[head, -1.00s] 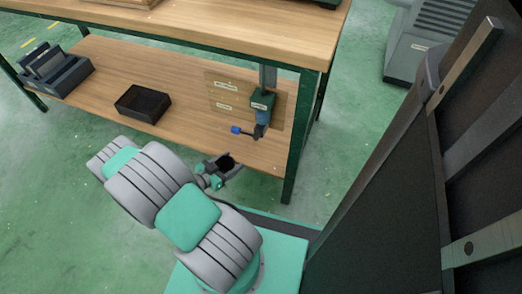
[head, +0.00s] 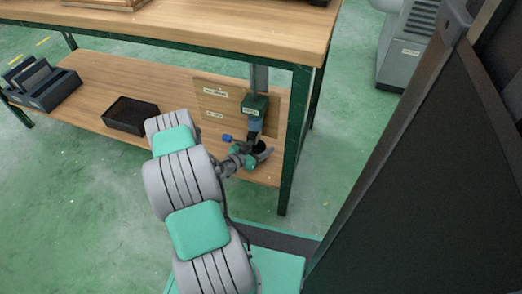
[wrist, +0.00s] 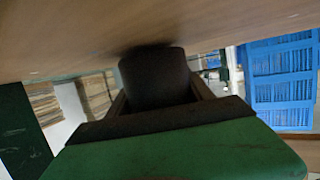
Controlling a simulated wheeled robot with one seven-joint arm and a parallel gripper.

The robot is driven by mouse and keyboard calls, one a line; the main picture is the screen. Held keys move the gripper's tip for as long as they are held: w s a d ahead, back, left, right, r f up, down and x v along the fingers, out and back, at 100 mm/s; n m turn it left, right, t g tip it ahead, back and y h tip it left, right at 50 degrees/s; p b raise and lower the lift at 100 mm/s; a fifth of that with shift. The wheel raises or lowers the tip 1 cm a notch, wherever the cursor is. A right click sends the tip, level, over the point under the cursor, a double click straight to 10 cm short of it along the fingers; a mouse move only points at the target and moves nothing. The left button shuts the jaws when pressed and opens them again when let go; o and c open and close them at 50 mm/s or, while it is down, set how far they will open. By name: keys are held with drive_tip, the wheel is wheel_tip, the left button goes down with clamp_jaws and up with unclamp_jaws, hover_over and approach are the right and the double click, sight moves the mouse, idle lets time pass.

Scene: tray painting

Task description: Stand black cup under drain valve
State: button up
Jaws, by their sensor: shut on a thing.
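The black cup (head: 259,147) is between the fingers of my gripper (head: 257,156), low over the shelf. In the head view it is just below the drain valve (head: 255,124), which has a blue handle (head: 227,138) on its left. In the wrist view the dark cup (wrist: 155,78) sits between the fingers of my gripper (wrist: 157,100), which is shut on it. Its far end is close to a wooden surface (wrist: 60,35) with a dark shadow there; I cannot tell whether they touch. The cup's opening is mostly hidden in the head view.
The lower wooden shelf (head: 150,90) carries a black open tray (head: 131,115) and a grey rack (head: 45,85) to the left. A labelled board (head: 215,100) stands behind the valve. A green table leg (head: 296,140) is close on the right, and the tabletop overhangs above.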

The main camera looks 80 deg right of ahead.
drive_tip(key=shift+f, duration=0.25)
drive_tip(key=o, duration=1.4)
drive_tip(key=shift+c, duration=0.2)
